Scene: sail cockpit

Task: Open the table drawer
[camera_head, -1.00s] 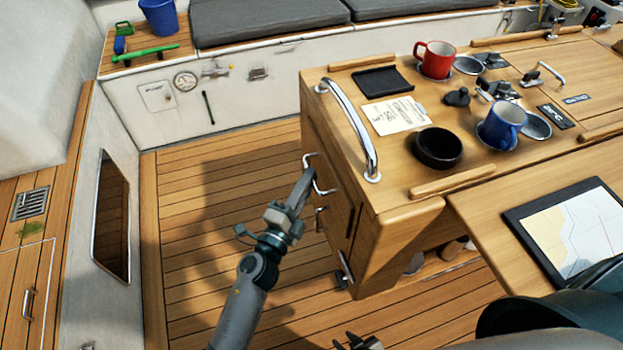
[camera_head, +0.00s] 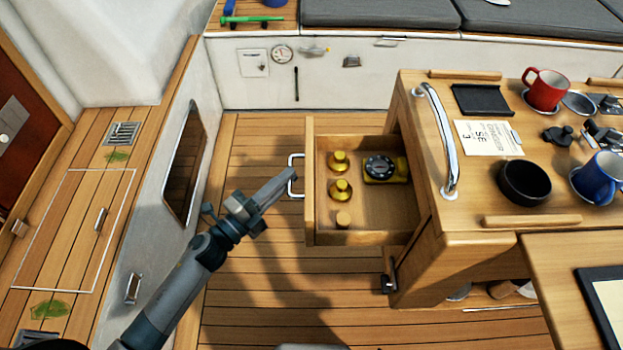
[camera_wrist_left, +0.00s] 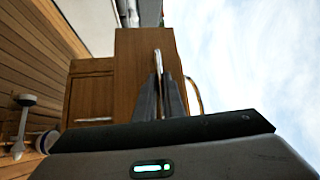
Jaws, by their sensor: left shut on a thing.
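The table drawer (camera_head: 362,238) stands well out of the left side of the wooden table (camera_head: 415,215). Inside it are several brass pieces (camera_head: 340,190) and a round black-faced instrument (camera_head: 380,168). My left gripper (camera_head: 290,175) is shut on the drawer's metal handle (camera_head: 292,160) at the drawer front. In the left wrist view the fingers (camera_wrist_left: 160,98) close around the upright handle bar (camera_wrist_left: 158,62), in front of the wooden drawer face (camera_wrist_left: 140,50). My right gripper is not seen in these views.
On the table top are a red mug (camera_head: 546,88), a blue mug (camera_head: 600,178), a black bowl (camera_head: 524,182) and a metal grab rail (camera_head: 440,140). A bench with grey cushions (camera_head: 380,12) runs along the back. The plank floor (camera_head: 260,300) around the drawer is clear.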

